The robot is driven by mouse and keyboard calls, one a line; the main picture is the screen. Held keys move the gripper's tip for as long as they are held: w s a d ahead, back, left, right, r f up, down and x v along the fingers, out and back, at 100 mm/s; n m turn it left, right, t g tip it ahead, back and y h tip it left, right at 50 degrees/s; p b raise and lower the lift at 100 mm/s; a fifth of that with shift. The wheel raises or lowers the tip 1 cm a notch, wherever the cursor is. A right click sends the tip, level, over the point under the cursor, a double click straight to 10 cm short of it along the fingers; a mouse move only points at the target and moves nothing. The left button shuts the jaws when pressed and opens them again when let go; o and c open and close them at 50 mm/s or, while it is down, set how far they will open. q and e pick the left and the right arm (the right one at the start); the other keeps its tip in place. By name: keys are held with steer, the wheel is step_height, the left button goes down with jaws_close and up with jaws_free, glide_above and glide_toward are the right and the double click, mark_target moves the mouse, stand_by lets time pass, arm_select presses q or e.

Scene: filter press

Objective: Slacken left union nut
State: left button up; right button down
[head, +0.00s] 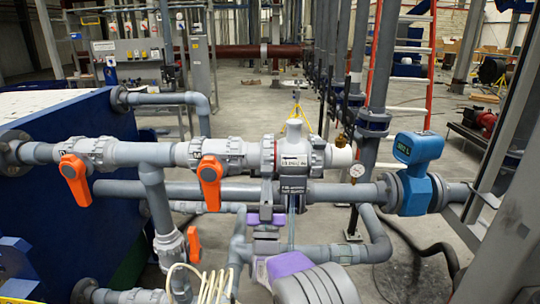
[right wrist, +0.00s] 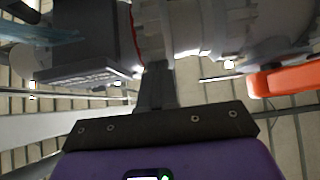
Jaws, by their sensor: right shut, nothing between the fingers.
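Nothing shows between the fingers; whether the tips touch the nut cannot be told. My left gripper is out of view.
An orange valve handle (head: 210,182) hangs left of the nut, and another (head: 76,180) farther left. A lower grey pipe (head: 345,193) runs behind the gripper. A blue flow meter (head: 417,170) is at right, and pale cables (head: 208,282) at lower left.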

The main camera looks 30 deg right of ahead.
mark_target(265, 171)
steer(key=shift+s+a+r+p, duration=0.15)
steer(key=shift+r+p, duration=0.2)
steer(key=shift+r, duration=0.45)
steer(key=shift+a+r+p, duration=0.1)
steer(key=shift+r+p, duration=0.3)
steer(key=shift+r, duration=0.35)
steer(key=shift+s+a+r+p, duration=0.15)
steer(key=shift+r+p, duration=0.2)
steer(key=shift+r, duration=0.45)
steer(key=shift+w+r+p, duration=0.2)
steer(key=shift+r+p, duration=0.1)
steer(key=shift+r, duration=0.35)
steer(key=shift+w+r+p, duration=0.2)
steer(key=shift+r+p, duration=0.1)
steer(key=shift+r, duration=0.3)
steer(key=shift+w+d+r, duration=0.1)
steer(key=shift+w+r, duration=0.15)
steer(key=shift+r, duration=0.2)
steer(key=shift+s+d+r+p, duration=0.15)
steer(key=shift+r+p, duration=0.3)
steer(key=shift+r, duration=0.45)
steer(key=f+b, duration=0.3)
steer(key=shift+a+f, duration=0.3)
steer(key=shift+a, duration=0.1)
steer(key=b+v, duration=0.4)
steer(key=v, duration=0.1)
steer(key=shift+s+f+b, duration=0.1)
steer(key=shift+f+b, duration=0.2)
steer(key=shift+b, duration=0.05)
